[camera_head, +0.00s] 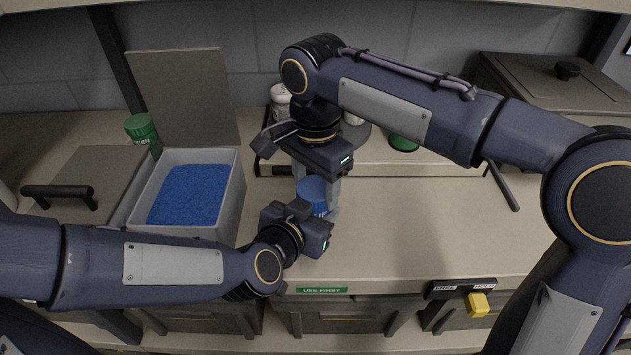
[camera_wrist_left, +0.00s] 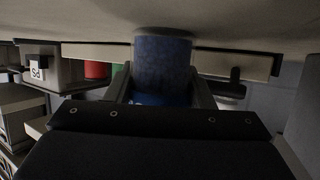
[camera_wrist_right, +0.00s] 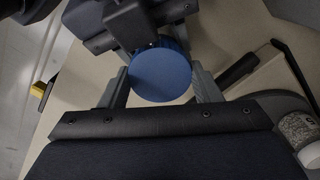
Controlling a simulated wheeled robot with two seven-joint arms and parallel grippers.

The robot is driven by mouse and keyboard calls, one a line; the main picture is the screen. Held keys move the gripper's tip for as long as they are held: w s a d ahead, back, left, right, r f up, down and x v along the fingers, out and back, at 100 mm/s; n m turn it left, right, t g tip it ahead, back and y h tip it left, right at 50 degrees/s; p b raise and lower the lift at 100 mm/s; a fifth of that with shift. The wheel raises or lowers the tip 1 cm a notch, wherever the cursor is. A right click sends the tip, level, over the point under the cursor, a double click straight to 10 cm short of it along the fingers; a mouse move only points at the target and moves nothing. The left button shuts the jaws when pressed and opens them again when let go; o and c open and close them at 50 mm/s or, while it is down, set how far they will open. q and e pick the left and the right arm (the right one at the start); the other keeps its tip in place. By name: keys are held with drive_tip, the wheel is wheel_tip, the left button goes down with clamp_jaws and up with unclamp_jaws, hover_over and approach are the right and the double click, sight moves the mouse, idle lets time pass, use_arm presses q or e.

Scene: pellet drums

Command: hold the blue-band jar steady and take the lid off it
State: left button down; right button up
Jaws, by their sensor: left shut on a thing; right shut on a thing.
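The jar with blue on it (camera_head: 312,189) stands on the counter near the middle, partly hidden by my grippers. In the left wrist view its blue side (camera_wrist_left: 162,62) lies between the fingers of my left gripper (camera_head: 324,214), which is shut on it from the front. My right gripper (camera_head: 317,182) reaches down from above. In the right wrist view its fingers are shut on the round blue lid (camera_wrist_right: 160,75), one on each side. The lid looks level on the jar. The seam between lid and jar is hidden, so I cannot tell whether they are apart.
A lidded box (camera_head: 85,180) is at far left. More jars (camera_head: 281,100) stand behind my right arm. The counter right of the jar is clear.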

drive_tip(key=n, duration=0.7)
drive_tip(key=shift+n, duration=0.3)
drive_tip(key=n, duration=0.5)
drive_tip(key=shift+n, duration=0.4)
drive_tip(key=o, duration=1.1)
